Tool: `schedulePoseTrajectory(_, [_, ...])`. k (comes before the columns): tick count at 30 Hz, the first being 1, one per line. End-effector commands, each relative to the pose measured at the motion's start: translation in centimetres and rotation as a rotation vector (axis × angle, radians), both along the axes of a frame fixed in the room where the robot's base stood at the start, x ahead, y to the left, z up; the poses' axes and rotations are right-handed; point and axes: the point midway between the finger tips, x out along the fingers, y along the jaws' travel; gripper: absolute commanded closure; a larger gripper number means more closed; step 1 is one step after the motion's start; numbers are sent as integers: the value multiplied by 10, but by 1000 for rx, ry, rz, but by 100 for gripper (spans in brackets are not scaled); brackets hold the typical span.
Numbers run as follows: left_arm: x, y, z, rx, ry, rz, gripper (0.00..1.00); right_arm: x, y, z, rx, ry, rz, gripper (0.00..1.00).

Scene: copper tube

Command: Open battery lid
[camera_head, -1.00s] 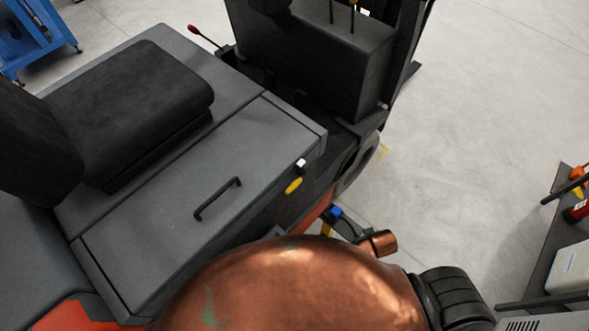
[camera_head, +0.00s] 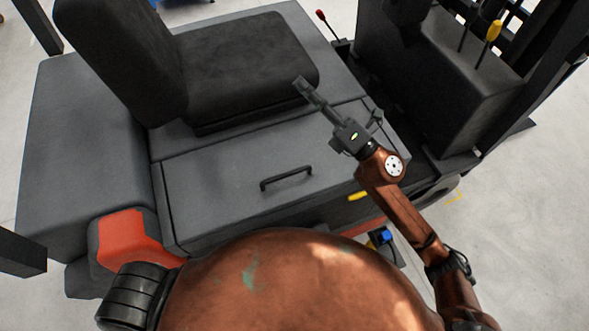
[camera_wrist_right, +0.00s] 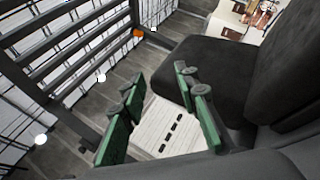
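The battery lid (camera_head: 225,195) is a grey panel on the vehicle's side, in front of the seat, and looks closed. Its black bar handle (camera_head: 286,179) stands up near the middle of the lid. My right gripper (camera_head: 338,101) is above the lid's right part, up and to the right of the handle in the picture, and apart from it. Its fingers are spread and nothing is between them. In the right wrist view, the gripper (camera_wrist_right: 160,115) shows green finger pads wide apart. The handle is not visible there. My left gripper is not in view.
The black seat (camera_head: 245,65) stands behind the lid. It also shows in the right wrist view (camera_wrist_right: 225,75). A yellow piece (camera_head: 358,196) sits by the lid's front right corner. A dark console (camera_head: 445,95) with levers is at the right. Open floor lies beyond the vehicle.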

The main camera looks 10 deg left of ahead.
Motion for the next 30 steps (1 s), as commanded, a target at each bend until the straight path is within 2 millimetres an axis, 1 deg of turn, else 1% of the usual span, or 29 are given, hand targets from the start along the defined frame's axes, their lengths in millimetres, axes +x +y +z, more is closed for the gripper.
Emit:
schedulePoseTrajectory(1, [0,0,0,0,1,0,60,-29,35,2,-126,-170,88,71])
schedulePoseTrajectory(2, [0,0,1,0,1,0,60,-46,52,-3,-202,-268,141,71])
schedulePoseTrajectory(3, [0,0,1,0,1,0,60,-68,72,-15,-303,-396,210,71])
schedulePoseTrajectory(5, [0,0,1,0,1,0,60,-95,92,-41,-460,-583,314,71])
schedulePoseTrajectory(6, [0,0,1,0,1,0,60,-108,99,-63,-570,-702,381,71])
schedulePoseTrajectory(8, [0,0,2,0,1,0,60,-119,101,-98,-733,-867,482,71])
schedulePoseTrajectory(9, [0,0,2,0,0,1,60,-120,96,-121,-842,-966,545,71])
schedulePoseTrajectory(11, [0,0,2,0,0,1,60,-114,82,-151,-997,-1090,634,71])
schedulePoseTrajectory(12, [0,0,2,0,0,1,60,-107,71,-168,-1091,-1160,688,71])
schedulePoseTrajectory(15, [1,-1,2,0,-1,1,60,-85,38,-196,-1296,-1279,801,71])
schedulePoseTrajectory(18, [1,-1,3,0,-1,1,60,-66,12,-207,-1434,-1340,876,71])
schedulePoseTrajectory(21, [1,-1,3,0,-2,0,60,-56,-2,-213,-1505,-1363,915,71])
schedulePoseTrajectory(24, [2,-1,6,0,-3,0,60,-54,-4,-220,-1525,-1368,931,71])
schedulePoseTrajectory(26, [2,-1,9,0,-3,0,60,-55,-1,-226,-1524,-1369,931,71])
schedulePoseTrajectory(30, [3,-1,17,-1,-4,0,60,-56,9,-246,-1521,-1367,929,71])
